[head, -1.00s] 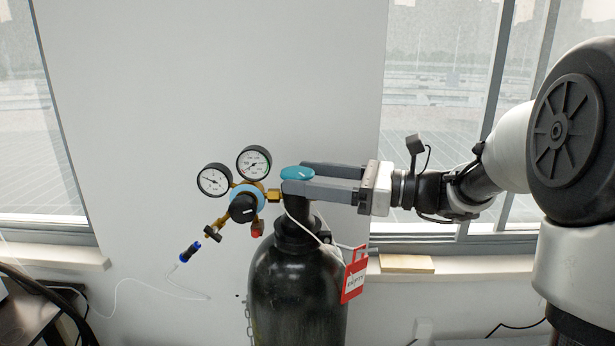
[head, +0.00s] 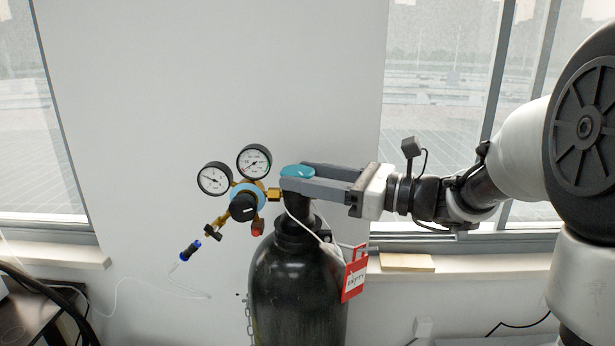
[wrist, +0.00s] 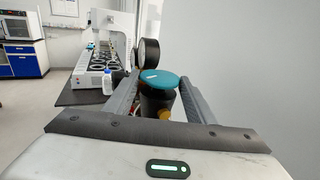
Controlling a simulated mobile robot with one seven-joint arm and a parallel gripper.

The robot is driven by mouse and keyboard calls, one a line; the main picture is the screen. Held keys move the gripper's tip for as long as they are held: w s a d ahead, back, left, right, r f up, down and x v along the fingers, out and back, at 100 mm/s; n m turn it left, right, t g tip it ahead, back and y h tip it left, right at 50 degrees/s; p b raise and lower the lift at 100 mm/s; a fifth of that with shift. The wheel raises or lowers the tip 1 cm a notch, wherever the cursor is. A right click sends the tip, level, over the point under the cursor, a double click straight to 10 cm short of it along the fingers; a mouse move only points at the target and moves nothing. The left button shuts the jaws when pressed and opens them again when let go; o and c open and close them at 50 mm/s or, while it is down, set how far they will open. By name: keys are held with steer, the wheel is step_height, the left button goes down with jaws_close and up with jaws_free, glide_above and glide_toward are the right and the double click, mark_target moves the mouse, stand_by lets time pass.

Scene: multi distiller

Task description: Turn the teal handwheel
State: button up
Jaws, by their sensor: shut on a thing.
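The teal handwheel (head: 297,171) sits on top of the black gas cylinder (head: 298,285). My gripper (head: 300,178) comes in level from the right and is shut on the handwheel, one finger on the near side and one on the far side. The far finger is partly hidden behind the wheel in the head view. The wheel's underside is hidden by the near finger.
A regulator with two round gauges (head: 254,162) and a black knob (head: 244,208) sits just left of the handwheel. A red tag (head: 354,280) hangs at the cylinder's right. A wall stands behind, with windows either side. The wrist view shows a bench with a white bottle (wrist: 107,83).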

steer(key=m+t+h, duration=0.1)
steer(key=m+t+b, duration=0.1)
steer(key=m+t+h, duration=0.1)
steer(key=t, duration=0.1)
steer(key=shift+s+a+f+h+b, duration=0.15)
steer(key=shift+s+a+h+b, duration=0.1)
steer(key=shift+s+h+b, duration=0.05)
steer(key=shift+m+t+h+b, duration=0.45)
steer(key=shift+m+t+h, duration=0.15)
steer(key=shift+m+t, duration=0.15)
steer(key=shift+t+h, duration=0.25)
steer(key=shift+h, duration=0.05)
steer(key=o, duration=0.9)
steer(key=shift+c, duration=0.2)
steer(key=shift+d, duration=0.1)
